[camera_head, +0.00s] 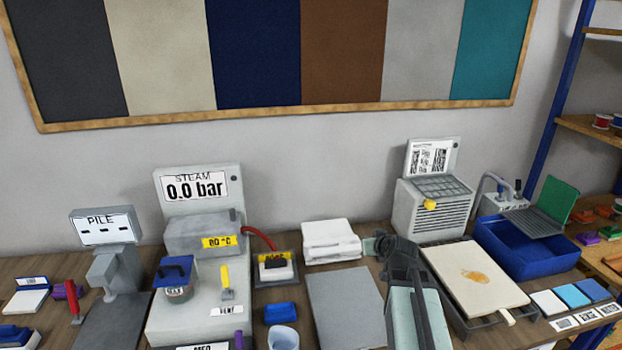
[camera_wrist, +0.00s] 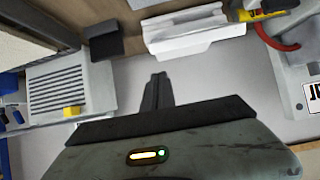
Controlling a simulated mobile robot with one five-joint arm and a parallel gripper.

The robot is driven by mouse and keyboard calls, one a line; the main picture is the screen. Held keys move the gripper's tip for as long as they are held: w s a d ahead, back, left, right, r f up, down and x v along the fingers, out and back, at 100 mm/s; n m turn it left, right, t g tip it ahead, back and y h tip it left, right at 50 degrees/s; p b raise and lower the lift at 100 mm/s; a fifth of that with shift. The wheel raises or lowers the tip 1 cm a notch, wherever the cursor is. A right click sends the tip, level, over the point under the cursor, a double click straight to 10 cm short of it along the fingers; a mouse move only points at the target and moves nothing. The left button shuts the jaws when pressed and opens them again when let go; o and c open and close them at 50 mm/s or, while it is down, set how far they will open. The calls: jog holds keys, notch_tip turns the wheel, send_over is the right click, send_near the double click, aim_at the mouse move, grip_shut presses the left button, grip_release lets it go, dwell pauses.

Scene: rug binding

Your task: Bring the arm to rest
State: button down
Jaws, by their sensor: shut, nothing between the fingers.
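My arm (camera_head: 404,285) reaches up from the bottom of the head view, just right of the grey flat board (camera_head: 345,300). Its end hangs over the bench between the white stacked trays (camera_head: 331,241) and the vented grey machine (camera_head: 437,212). In the wrist view my gripper (camera_wrist: 158,80) shows as two dark fingers close together, with nothing between them. They stand in front of a plain grey surface. The exact fingertips are hard to make out in the head view.
A steam station (camera_head: 195,230) reading 0.0 bar and a pile gauge (camera_head: 105,245) stand left. A cream pad with an orange stain (camera_head: 478,278) and a blue basin (camera_head: 525,245) lie right of my arm. A blue-framed shelf (camera_head: 560,110) bounds the far right.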

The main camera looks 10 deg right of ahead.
jog(key=s+a+f+n+g+y, duration=0.2)
jog(key=a+f+n, duration=0.1)
jog(key=a, duration=1.1)
jog(key=s+a+f+g, duration=0.4)
jog(key=s+f+g, duration=0.15)
jog(key=s, duration=0.25)
jog(key=s+m+g, duration=0.1)
jog(key=s, duration=0.2)
jog(key=s+d+f+g+h, duration=0.1)
jog(key=s, duration=0.2)
jog(key=s+d+f+m+g+h, duration=0.1)
jog(key=s, duration=0.2)
jog(key=shift+s+d+f+m+g, duration=0.1)
jog(key=shift+d+m+g, duration=0.15)
jog(key=shift+m+g, duration=0.1)
jog(key=shift+s, duration=0.2)
